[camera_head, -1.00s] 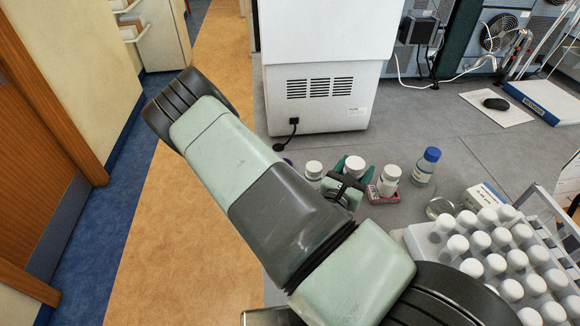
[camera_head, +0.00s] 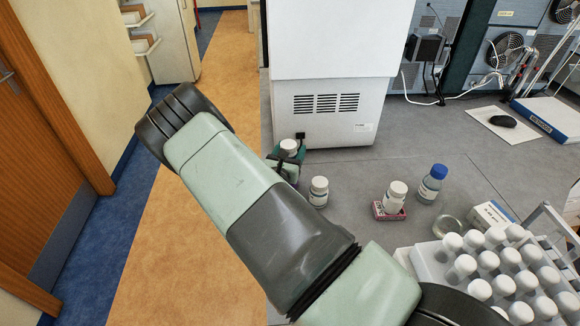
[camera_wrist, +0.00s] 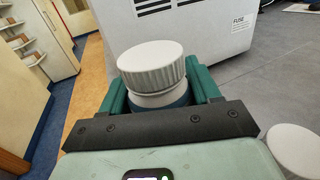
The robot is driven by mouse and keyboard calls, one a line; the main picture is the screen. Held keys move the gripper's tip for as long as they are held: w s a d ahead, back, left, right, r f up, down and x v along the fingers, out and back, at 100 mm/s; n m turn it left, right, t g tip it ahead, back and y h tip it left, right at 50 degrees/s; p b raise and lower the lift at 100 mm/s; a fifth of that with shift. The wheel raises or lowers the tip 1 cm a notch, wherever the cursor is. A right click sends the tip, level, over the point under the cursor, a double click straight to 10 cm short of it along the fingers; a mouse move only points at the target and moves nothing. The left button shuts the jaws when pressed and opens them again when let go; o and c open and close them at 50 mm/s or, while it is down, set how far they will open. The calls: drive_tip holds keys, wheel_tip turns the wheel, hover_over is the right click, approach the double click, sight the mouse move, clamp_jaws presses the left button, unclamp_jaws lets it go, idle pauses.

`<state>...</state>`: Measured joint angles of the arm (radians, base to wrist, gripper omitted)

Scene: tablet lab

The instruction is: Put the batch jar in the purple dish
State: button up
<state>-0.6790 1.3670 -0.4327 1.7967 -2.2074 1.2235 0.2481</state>
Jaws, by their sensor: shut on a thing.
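My gripper (camera_head: 287,160) is shut on a white-capped jar (camera_head: 289,146), taken to be the batch jar, near the bench's left edge in front of the white machine. In the wrist view the jar (camera_wrist: 152,68) stands slightly tilted between the green fingers (camera_wrist: 160,92). Its cap and a blue band below show; its label and base are hidden. A small sliver of the purple dish (camera_head: 295,184) seems to show below the gripper in the head view; my arm hides the rest. I cannot tell the height of the jar above the bench.
A white-capped jar (camera_head: 319,191) stands just right of my gripper. Another jar (camera_head: 396,194) stands on a pink-red dish (camera_head: 389,212). A blue-capped bottle (camera_head: 431,184), a glass dish (camera_head: 447,226) and a rack of vials (camera_head: 430,265) are farther right. The white machine (camera_head: 335,105) stands behind.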

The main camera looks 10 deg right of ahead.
drive_tip(key=shift+f, duration=2.4)
drive_tip(key=shift+f, duration=0.1)
drive_tip(key=shift+f, duration=0.25)
drive_tip(key=o, duration=1.1)
drive_tip(key=shift+f, duration=0.1)
